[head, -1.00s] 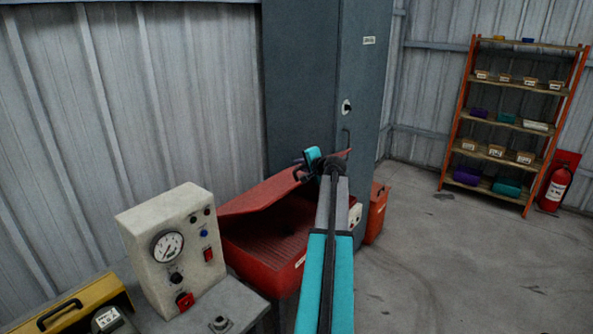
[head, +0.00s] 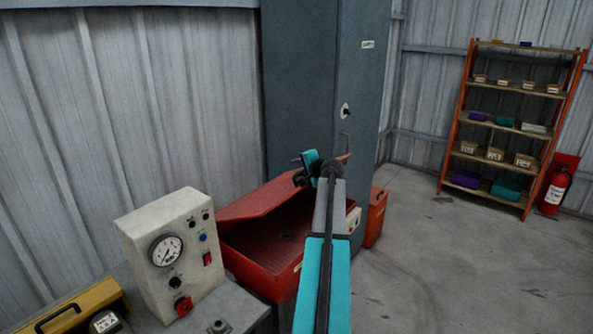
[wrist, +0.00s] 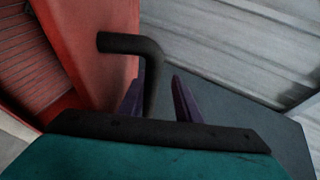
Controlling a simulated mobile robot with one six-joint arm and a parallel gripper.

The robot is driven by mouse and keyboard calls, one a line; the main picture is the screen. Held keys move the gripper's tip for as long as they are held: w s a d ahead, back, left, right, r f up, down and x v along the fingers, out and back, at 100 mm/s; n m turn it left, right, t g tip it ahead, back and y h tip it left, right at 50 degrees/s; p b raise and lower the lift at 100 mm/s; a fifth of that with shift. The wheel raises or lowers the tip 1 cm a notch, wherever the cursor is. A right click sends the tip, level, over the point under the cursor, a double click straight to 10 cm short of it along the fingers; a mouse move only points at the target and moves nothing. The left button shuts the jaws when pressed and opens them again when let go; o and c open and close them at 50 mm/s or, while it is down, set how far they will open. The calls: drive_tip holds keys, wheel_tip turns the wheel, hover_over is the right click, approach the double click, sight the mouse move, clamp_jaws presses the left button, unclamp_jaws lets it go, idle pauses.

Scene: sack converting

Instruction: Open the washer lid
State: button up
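The washer is a red basin (head: 272,277) with a ribbed floor. Its red lid (head: 262,200) is tilted partly open, and the inside shows beneath it. My gripper (head: 304,168) is at the raised front edge of the lid. In the wrist view the lid's black bent handle (wrist: 130,44) runs down between the two purple fingers of my gripper (wrist: 158,92). The handle lies close to the left finger, with a narrow gap visible towards the right one. The handle's lower end is hidden behind the gripper body, so I cannot tell if the fingers clamp it.
A tall grey cabinet (head: 308,90) stands right behind the washer. A control box with a gauge (head: 187,222) sits on a bench at the left, with a yellow case (head: 62,312). An orange shelf rack (head: 461,100) and a fire extinguisher (head: 555,190) are at the right. Floor right of the arm is clear.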

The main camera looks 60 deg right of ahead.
drive_tip(key=shift+b+v, duration=0.35)
drive_tip(key=shift+v, duration=0.55)
drive_tip(key=b+v, duration=0.3)
drive_tip(key=v, duration=0.9)
